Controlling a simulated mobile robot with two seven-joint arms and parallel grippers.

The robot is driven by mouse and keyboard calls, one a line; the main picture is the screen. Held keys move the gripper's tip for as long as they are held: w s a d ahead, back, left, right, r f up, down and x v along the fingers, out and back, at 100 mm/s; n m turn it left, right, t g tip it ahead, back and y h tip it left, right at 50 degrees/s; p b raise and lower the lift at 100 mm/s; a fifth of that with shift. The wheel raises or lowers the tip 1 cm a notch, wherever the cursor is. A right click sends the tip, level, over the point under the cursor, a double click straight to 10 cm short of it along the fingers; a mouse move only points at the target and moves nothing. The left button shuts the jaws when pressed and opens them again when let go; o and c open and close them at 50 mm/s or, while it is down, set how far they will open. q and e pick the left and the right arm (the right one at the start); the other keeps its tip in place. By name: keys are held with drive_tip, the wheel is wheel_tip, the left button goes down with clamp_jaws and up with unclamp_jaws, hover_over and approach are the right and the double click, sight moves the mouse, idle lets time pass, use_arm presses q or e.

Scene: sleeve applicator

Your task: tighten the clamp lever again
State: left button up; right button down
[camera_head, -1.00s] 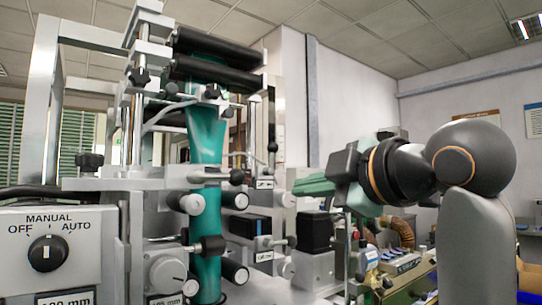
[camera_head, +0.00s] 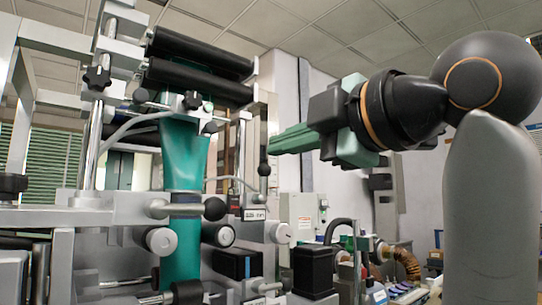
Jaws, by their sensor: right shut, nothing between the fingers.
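My right gripper (camera_head: 292,138) has green fingers that are shut with nothing between them. It points left toward the machine, and its fingertips are beside a thin upright lever with a black ball end (camera_head: 265,168) in this view. I cannot tell whether they touch it. This may be the clamp lever, but I cannot be sure. Another black ball knob (camera_head: 215,208) sits lower, at the right of the teal sleeve film (camera_head: 183,155). My left gripper is not in view.
Black rollers (camera_head: 200,80) stand at the top of the machine. Star knobs (camera_head: 97,78) and a grey hose (camera_head: 130,125) are on its frame. A black block (camera_head: 313,268) stands below my right gripper. A white wall cabinet (camera_head: 303,215) is behind.

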sight(263, 183)
use_arm(q)
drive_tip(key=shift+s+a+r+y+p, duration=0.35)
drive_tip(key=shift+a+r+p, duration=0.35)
drive_tip(key=shift+p, duration=0.55)
use_arm(e)
drive_tip(key=w+a+f, duration=0.1)
drive_tip(key=w+a, duration=0.1)
drive_tip(key=w, duration=0.9)
drive_tip(key=shift+a, duration=0.3)
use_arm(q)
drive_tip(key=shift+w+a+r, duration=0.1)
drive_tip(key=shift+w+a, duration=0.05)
use_arm(e)
drive_tip(key=shift+d, duration=0.15)
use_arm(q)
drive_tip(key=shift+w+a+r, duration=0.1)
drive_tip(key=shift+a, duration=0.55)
use_arm(e)
drive_tip(key=shift+w+d+r+m, duration=0.15)
drive_tip(key=shift+m, duration=0.35)
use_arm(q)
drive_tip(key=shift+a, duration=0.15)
